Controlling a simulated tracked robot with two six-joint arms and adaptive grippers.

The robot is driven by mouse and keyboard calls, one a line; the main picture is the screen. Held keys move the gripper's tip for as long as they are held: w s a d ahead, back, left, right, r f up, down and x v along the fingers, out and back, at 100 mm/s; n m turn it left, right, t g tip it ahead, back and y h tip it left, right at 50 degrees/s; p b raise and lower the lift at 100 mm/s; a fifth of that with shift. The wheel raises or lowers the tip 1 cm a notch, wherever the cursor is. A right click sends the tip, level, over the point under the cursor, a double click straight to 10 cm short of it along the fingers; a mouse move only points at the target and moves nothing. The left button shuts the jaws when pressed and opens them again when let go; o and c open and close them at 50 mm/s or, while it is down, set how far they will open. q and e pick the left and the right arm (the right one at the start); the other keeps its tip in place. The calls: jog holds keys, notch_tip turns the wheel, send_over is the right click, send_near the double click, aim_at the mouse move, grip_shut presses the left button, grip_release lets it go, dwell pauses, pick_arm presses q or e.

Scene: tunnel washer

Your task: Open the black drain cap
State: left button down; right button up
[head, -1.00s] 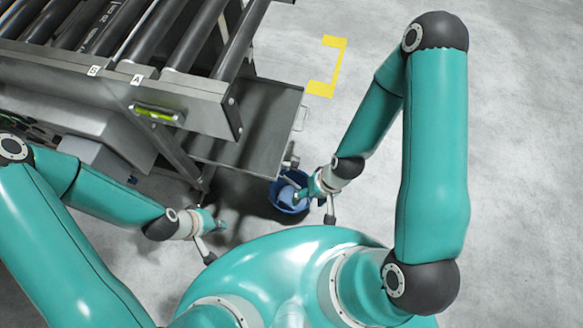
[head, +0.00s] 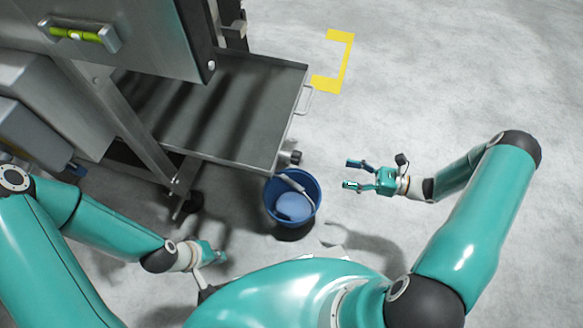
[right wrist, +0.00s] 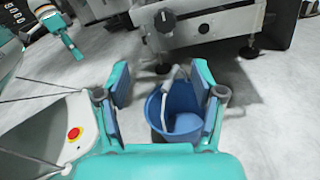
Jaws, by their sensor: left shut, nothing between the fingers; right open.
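The black drain cap (head: 296,157) sits on the end of a short drain pipe at the tray's lower right corner, just above the blue bucket in the head view. In the right wrist view it is a round, lobed black knob (right wrist: 168,20), facing me at top centre. My right gripper (head: 349,175) is open and empty, to the right of the cap and apart from it, with its fingers pointing left towards it. My left gripper (head: 213,253) is shut and empty, low and to the left of the bucket.
A blue bucket (head: 269,213) with a pale handle stands on the floor below the cap; it also shows between my right fingers in the wrist view (right wrist: 155,118). The grey metal tray (head: 255,95) and machine frame lie to the left. The floor on the right is clear.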

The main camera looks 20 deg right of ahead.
jog(key=b, duration=0.3)
send_near(296, 158)
jog(key=shift+t, duration=0.3)
jog(key=w+a, duration=0.2)
jog(key=w+a+f, duration=0.1)
jog(key=w+a, duration=0.1)
jog(key=a, duration=0.1)
jog(key=w+a+f, duration=0.1)
jog(key=w+a, duration=0.1)
jog(key=a, duration=0.1)
jog(key=shift+w+f, duration=0.15)
jog(key=shift+f, duration=0.1)
